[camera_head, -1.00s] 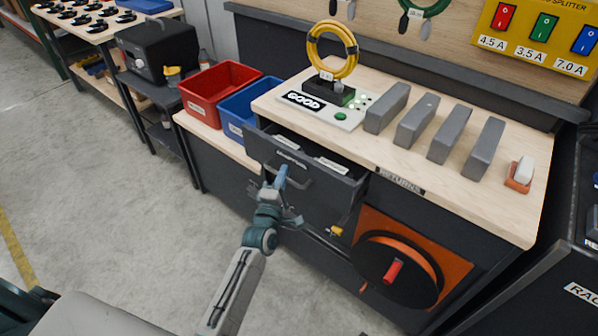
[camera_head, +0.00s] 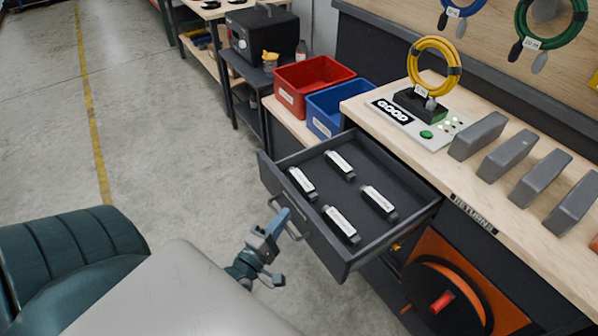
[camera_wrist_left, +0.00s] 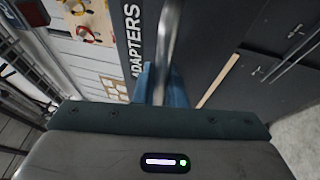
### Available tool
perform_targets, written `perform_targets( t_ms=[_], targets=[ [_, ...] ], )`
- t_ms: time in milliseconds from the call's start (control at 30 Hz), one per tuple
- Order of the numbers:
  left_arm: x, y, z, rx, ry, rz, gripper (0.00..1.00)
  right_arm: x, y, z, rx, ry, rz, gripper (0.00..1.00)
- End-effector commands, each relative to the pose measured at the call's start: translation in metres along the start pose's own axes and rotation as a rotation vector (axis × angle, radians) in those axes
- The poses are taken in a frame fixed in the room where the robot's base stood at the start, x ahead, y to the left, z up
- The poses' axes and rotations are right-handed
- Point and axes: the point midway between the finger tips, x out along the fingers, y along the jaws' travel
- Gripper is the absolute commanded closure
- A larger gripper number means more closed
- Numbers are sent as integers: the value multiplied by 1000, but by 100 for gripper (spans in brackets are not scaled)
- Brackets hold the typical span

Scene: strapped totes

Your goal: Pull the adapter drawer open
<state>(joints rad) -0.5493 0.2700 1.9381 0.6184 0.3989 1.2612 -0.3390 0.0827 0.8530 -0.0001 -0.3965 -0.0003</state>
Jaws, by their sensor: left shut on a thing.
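The adapter drawer (camera_head: 345,262) is dark grey and stands well out from the bench in the head view. Several adapters lie apart on its floor, one of them a white-labelled adapter (camera_head: 340,222) near the front. My left gripper (camera_head: 284,222) is at the drawer's front face, shut on the drawer handle (camera_head: 293,234). In the left wrist view the metal handle (camera_wrist_left: 168,45) runs between my blue fingertips (camera_wrist_left: 160,85), and the drawer front (camera_wrist_left: 134,40) carries the word ADAPTERS. My right gripper is not in view.
A red bin (camera_head: 308,84) and a blue bin (camera_head: 333,108) stand left of the raised bench top (camera_head: 455,165). An orange reel (camera_head: 440,290) is on the bench front, right of the drawer. The floor (camera_head: 150,130) to the left is clear.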

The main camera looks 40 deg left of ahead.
Motion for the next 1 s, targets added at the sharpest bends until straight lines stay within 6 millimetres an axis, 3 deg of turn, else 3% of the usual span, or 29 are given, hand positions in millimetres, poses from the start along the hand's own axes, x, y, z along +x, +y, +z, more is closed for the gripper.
perform_targets(
  t_ms=[200, 600, 633, 667, 1000],
  targets=[
    [-14, 2, -6, 0, 0, -2, 100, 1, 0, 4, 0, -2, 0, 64],
    [-16, 2, -7, 0, 1, -1, 100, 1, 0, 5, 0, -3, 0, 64],
    [-16, 2, -7, 0, 1, -1, 87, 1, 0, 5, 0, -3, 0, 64],
    [-16, 2, -7, 0, 1, -1, 82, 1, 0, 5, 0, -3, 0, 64],
    [-18, 2, -7, 0, 0, -1, 80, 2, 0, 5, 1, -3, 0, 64]
  ],
)
